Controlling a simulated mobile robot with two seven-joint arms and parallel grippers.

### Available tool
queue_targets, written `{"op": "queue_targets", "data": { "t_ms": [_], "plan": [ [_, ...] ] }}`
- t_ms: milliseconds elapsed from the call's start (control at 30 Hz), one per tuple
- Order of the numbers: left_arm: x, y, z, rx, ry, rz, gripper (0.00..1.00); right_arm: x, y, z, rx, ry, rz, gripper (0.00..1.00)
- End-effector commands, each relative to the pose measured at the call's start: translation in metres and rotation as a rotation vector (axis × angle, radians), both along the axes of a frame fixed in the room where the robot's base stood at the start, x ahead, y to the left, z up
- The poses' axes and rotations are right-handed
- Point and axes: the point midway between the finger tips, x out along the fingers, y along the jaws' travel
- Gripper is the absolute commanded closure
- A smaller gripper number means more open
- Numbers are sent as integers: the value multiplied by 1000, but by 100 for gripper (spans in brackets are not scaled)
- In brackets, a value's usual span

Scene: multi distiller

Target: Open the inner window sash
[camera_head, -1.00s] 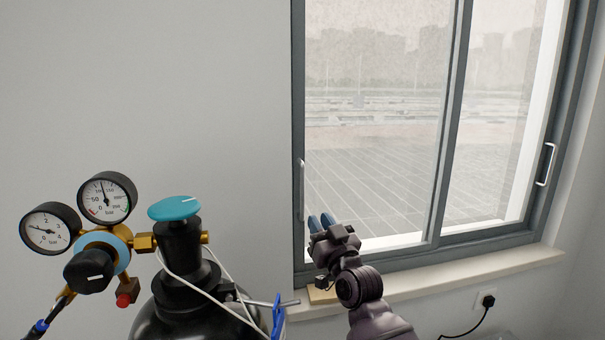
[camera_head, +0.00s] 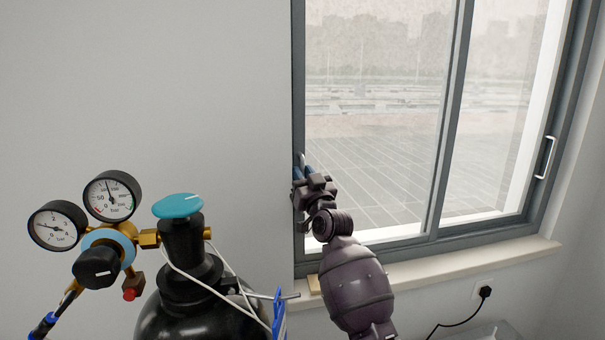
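The window (camera_head: 449,130) has a dark grey frame with two glazed panels side by side and a grey upright between them. A pale handle (camera_head: 302,159) on the left edge of the left sash is mostly hidden behind my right gripper. Another pale handle (camera_head: 546,157) is on the far right edge. My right gripper (camera_head: 306,163) is at the left handle, with its blue fingertips pointing up against the left frame. Whether the fingers are closed on the handle cannot be told. My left gripper is not in view.
A black gas cylinder (camera_head: 172,314) with a teal knob (camera_head: 178,205) and two gauges (camera_head: 84,210) stands at lower left, close to my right arm. A pale sill (camera_head: 450,262) runs under the window. A plug with a black cable (camera_head: 485,292) is at lower right.

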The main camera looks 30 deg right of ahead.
Motion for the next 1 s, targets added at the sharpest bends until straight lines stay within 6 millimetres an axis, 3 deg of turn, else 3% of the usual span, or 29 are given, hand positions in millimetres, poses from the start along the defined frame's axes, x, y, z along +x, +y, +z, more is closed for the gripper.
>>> {"op": "queue_targets", "data": {
  "t_ms": [333,500,833,1000],
  "plan": [
    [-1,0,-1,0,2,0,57,3,0,1,0,1,0,78],
    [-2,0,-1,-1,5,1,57,3,0,1,0,1,0,100],
    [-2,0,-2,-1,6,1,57,2,-3,0,0,1,-1,100],
    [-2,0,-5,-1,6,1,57,-2,-18,0,-4,0,-5,100]
  ]
}}
